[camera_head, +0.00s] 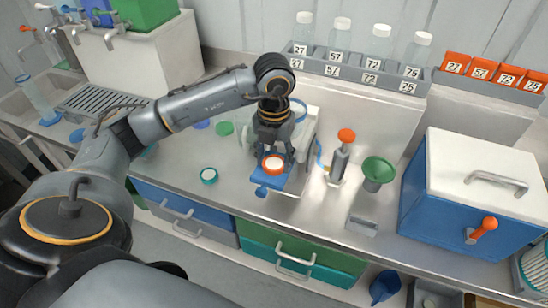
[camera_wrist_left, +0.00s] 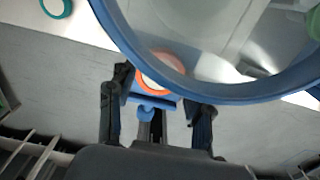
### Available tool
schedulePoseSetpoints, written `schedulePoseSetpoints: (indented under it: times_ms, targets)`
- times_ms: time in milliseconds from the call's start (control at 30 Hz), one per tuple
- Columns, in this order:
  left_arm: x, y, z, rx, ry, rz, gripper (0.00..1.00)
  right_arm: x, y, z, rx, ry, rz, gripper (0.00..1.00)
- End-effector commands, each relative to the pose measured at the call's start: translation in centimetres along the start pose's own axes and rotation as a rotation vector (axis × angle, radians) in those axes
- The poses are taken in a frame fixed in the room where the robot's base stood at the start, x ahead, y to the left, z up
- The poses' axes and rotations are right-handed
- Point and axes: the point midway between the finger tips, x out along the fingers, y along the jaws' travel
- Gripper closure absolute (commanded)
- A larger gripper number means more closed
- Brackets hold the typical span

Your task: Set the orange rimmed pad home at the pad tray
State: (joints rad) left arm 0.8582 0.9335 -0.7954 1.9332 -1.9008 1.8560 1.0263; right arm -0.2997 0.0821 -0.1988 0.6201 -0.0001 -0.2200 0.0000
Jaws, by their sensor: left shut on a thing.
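The orange rimmed pad (camera_head: 273,165), a small disc with a pale middle, is at the fingertips of my left gripper (camera_head: 273,152). The gripper points down and is shut on the pad. The blue pad tray (camera_head: 270,183) shows just below and around the pad, at the front of the grey apparatus. I cannot tell whether the pad touches it. In the left wrist view, the pad (camera_wrist_left: 163,73) shows between the two dark fingers (camera_wrist_left: 157,100), partly behind a large blue rim. The tray's blue front tab (camera_wrist_left: 153,108) shows below it. My right gripper is not in view.
A clear blue-rimmed round part (camera_head: 298,108) stands close behind the gripper. A teal-rimmed pad (camera_head: 208,175) lies to the left. An orange-topped pump (camera_head: 341,158), a green funnel (camera_head: 377,172) and a blue box (camera_head: 470,200) stand to the right. The counter's front edge is close.

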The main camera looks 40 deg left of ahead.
Motion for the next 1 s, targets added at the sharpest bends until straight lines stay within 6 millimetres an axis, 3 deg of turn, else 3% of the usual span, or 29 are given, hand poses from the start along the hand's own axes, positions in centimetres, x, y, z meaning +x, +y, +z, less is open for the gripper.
schedulePoseSetpoints:
  times_ms: [133, 167, 267, 300, 667, 833, 1000]
  targets:
    - [0.1, 0.0, -0.1, 0.001, 0.004, 0.001, 0.66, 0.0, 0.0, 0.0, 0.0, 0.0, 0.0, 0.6]
    - [0.1, 0.0, -0.1, 0.001, 0.004, 0.001, 0.45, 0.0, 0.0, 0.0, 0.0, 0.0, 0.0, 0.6]
    - [0.1, 0.0, -0.1, 0.001, 0.004, 0.001, 0.25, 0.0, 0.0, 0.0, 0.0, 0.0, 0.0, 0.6]
    - [0.1, 0.0, -0.1, 0.001, 0.003, 0.001, 0.23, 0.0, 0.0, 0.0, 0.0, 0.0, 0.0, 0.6]
    - [-0.3, 0.0, 0.0, 0.0, 0.001, 0.0, 0.23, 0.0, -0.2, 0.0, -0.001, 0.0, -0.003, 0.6]
    - [-2.6, -0.1, 0.1, 0.0, -0.002, -0.001, 0.23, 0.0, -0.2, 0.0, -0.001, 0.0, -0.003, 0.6]
    - [-6.6, -0.1, 0.1, 0.001, -0.005, -0.002, 0.23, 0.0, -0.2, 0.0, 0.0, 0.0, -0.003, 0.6]
